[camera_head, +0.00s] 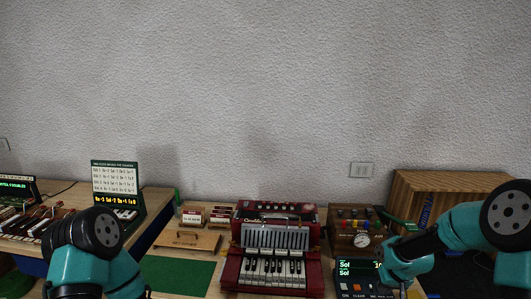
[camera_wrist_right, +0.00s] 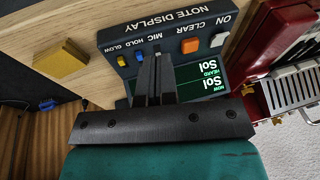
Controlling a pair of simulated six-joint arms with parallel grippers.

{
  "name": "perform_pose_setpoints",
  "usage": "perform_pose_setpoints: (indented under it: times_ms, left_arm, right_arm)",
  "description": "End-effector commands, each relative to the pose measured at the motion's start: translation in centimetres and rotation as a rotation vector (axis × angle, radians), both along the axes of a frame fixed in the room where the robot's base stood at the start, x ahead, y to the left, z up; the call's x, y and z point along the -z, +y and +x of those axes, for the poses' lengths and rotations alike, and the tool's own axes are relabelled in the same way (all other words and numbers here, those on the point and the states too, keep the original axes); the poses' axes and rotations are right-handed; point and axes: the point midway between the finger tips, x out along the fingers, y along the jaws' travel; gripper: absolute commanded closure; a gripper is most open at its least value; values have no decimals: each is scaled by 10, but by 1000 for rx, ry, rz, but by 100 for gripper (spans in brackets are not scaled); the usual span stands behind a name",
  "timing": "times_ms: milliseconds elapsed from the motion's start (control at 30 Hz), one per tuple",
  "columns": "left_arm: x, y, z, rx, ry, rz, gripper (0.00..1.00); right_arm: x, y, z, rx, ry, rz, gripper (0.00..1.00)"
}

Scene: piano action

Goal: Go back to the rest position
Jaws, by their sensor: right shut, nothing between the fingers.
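My right gripper (camera_head: 403,288) is low at the right of the head view, over the note display (camera_head: 352,284). In the right wrist view its two dark fingers (camera_wrist_right: 156,68) are together with nothing between them. The fingertips are over the front of the display, close to its row of buttons; I cannot tell whether they touch it. The display's green screen reads "Sol" twice, partly hidden by the fingers. My left arm shows at the lower left of the head view, but its gripper is not in view.
The red accordion (camera_head: 232,270) stands left of the display. A gauge box (camera_head: 345,243) and a wooden cabinet (camera_head: 445,182) are behind. A yellow block (camera_wrist_right: 60,61) lies beside the display. A green mat (camera_head: 180,277) and a chart stand (camera_head: 115,178) are farther left. Space above the bench is clear.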

Motion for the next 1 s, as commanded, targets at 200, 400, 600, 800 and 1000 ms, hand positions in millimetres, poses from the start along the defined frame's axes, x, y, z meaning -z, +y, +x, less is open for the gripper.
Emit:
perform_pose_setpoints:
  times_ms: [200, 400, 600, 800, 1000]
  left_arm:
    - [0, 0, 0, 0, 0, 0, 57]
    - [0, 0, 0, 0, 0, 0, 57]
    - [0, 0, 0, 0, 0, 0, 57]
    - [0, 0, 0, 0, 0, 0, 57]
    - [0, 0, 0, 0, 0, 0, 57]
  right_arm:
    - [91, 77, -62, -2, 65, 101, 100]
    - [152, 135, -145, 28, 134, 158, 100]
    - [178, 163, -213, 59, 184, 166, 100]
    - [181, 167, -227, 68, 190, 163, 100]
    - [180, 166, -226, 68, 190, 163, 100]
